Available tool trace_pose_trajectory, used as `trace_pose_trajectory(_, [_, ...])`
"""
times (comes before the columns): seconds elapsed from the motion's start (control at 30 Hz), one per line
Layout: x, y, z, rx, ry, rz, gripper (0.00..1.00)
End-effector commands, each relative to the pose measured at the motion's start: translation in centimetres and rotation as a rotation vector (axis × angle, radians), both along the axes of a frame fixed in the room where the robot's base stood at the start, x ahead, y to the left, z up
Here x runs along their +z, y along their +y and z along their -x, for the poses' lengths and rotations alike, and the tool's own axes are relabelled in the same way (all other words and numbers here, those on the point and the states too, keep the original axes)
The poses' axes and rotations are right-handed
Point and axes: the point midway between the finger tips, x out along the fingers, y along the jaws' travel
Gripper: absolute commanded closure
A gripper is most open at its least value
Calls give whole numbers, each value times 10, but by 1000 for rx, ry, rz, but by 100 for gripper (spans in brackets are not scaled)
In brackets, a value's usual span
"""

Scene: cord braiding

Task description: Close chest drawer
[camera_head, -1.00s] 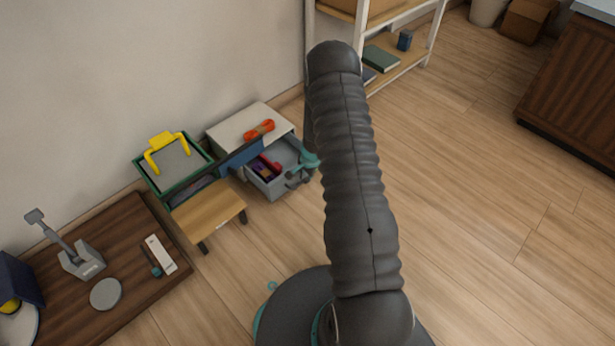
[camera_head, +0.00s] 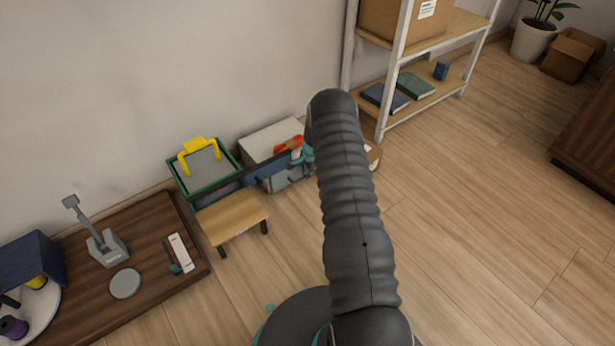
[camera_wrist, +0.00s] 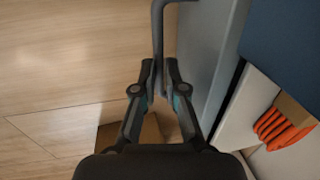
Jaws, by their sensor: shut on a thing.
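The chest (camera_head: 262,142) is a low box with a pale top, standing against the wall in the head view. My gripper (camera_wrist: 160,78) is shut on the grey bar handle (camera_wrist: 158,30) of the drawer. In the head view my gripper (camera_head: 302,160) is partly hidden by the arm.
An orange cord bundle (camera_head: 287,145) lies on the chest. A blue panel (camera_head: 262,168) crosses near the chest front. A small wooden stool (camera_head: 232,215) and a green-rimmed bin (camera_head: 205,172) stand left of it. A shelf unit (camera_head: 395,65) stands at the right.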

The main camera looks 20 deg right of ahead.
Motion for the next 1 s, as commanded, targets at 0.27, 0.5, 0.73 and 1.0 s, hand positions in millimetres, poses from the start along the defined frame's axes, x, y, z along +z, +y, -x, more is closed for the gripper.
trace_pose_trajectory(0.27, [1, 1, -6, 0, -16, 6, 100])
trace_pose_trajectory(0.5, [1, 1, -5, 0, -14, 4, 64])
trace_pose_trajectory(0.73, [2, 0, -4, -1, -12, 4, 64])
trace_pose_trajectory(1.0, [34, 0, 1, 0, -13, 4, 64])
